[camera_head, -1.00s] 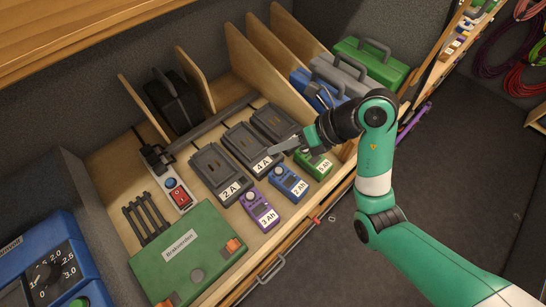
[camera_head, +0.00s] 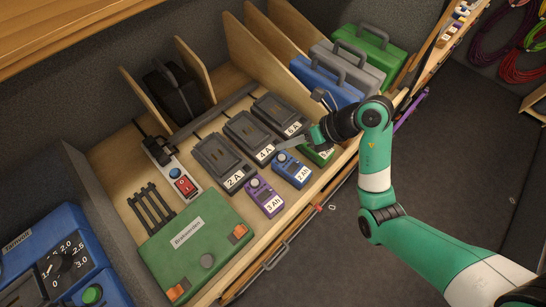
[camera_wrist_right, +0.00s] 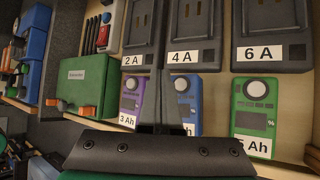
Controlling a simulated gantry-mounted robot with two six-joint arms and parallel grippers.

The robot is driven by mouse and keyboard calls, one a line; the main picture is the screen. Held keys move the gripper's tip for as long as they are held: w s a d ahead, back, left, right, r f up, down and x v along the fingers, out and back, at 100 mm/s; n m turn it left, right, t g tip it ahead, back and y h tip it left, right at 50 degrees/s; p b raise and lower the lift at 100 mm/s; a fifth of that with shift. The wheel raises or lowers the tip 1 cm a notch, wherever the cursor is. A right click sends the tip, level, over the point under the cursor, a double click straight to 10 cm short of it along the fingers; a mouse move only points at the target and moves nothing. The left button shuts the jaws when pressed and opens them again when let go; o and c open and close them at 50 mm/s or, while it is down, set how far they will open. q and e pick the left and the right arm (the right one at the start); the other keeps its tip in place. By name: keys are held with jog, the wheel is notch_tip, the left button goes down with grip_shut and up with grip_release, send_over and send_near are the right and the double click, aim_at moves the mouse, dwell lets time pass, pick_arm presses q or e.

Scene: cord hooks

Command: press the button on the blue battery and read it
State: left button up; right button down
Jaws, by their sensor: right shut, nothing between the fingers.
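The blue battery (camera_head: 292,170), labelled 2 Ah, lies on the wooden shelf between the purple battery (camera_head: 265,197) and the green battery (camera_head: 320,153). A round light-coloured button shows at its upper end. My right gripper (camera_head: 278,147) is shut and empty, its tips just above that end, by the 4 A charger. I cannot tell if they touch the battery. I can read no charge value. My left gripper is out of view.
Behind the batteries stand the 2 A (camera_head: 220,160), 4 A (camera_head: 248,137) and 6 A (camera_head: 279,115) chargers. A green case (camera_head: 195,245) and a power strip with a red switch (camera_head: 183,185) lie to the left. The shelf's front edge is close to the batteries.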

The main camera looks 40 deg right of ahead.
aim_at(286, 160)
notch_tip(286, 160, down, 4)
jog(key=shift+r+b, duration=0.2)
jog(key=shift+b, duration=0.7)
jog(key=shift+f, duration=0.1)
dwell(1.2)
jog(key=shift+f, duration=0.3)
jog(key=shift+f, duration=0.4)
dwell(0.5)
dwell(0.3)
jog(key=shift+r+p, duration=0.85)
jog(key=shift+p, duration=0.1)
